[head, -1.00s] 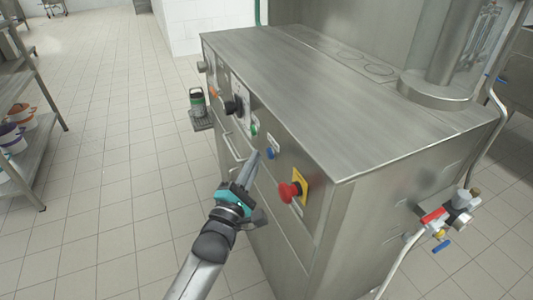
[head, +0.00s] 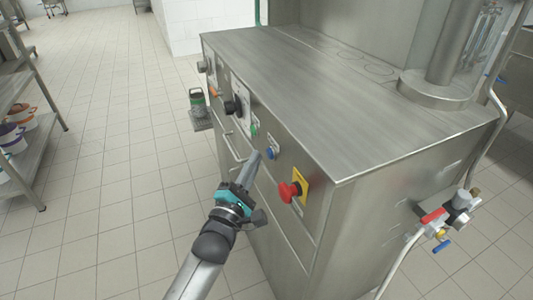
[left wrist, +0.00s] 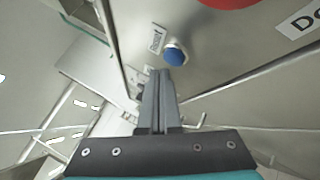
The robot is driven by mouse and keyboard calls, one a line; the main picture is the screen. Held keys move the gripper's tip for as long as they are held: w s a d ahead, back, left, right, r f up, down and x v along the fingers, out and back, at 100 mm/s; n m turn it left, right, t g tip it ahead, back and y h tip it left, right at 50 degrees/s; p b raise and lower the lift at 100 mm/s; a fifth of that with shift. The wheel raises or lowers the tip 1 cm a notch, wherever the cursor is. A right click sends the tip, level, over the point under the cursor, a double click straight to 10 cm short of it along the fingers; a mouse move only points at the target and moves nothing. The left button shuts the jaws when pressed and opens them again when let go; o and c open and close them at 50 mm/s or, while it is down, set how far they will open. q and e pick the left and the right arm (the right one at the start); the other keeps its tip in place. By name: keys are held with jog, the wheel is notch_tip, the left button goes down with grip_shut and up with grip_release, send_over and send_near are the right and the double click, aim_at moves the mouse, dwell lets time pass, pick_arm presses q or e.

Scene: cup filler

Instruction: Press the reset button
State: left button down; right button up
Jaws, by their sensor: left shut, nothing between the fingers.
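The reset button is a small blue round button (head: 271,153) on the front panel of the steel machine, between a green button and a red emergency stop. In the left wrist view the blue button (left wrist: 174,55) sits beside a label that seems to read "Reset". My left gripper (head: 255,155) is shut and empty, with its fingertips close to the blue button, just left of it in the head view. In the left wrist view the closed fingertips (left wrist: 160,74) appear just below and left of the button; I cannot tell whether they touch it. My right gripper is not in view.
A red mushroom button (head: 289,191) on a yellow plate is nearby on the right. A green button (head: 254,131) and a black knob (head: 233,107) are on the left. A drawer handle (head: 235,150) sticks out below. A cup stands on a small ledge (head: 202,119).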

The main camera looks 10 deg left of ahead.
pick_arm(q)
jog(key=shift+w+d, duration=0.1)
jog(key=shift+d, duration=0.05)
dwell(0.4)
jog(key=shift+w+d, duration=0.2)
jog(key=shift+w+d, duration=0.15)
jog(key=shift+d, duration=0.1)
dwell(0.8)
jog(key=shift+a, duration=0.15)
jog(key=shift+s+a+p, duration=0.4)
jog(key=shift+a+p, duration=0.05)
jog(key=shift+p, duration=0.1)
jog(key=s+a+p, duration=0.2)
jog(key=s+a, duration=0.1)
jog(key=a, duration=0.2)
jog(key=shift+s, duration=0.2)
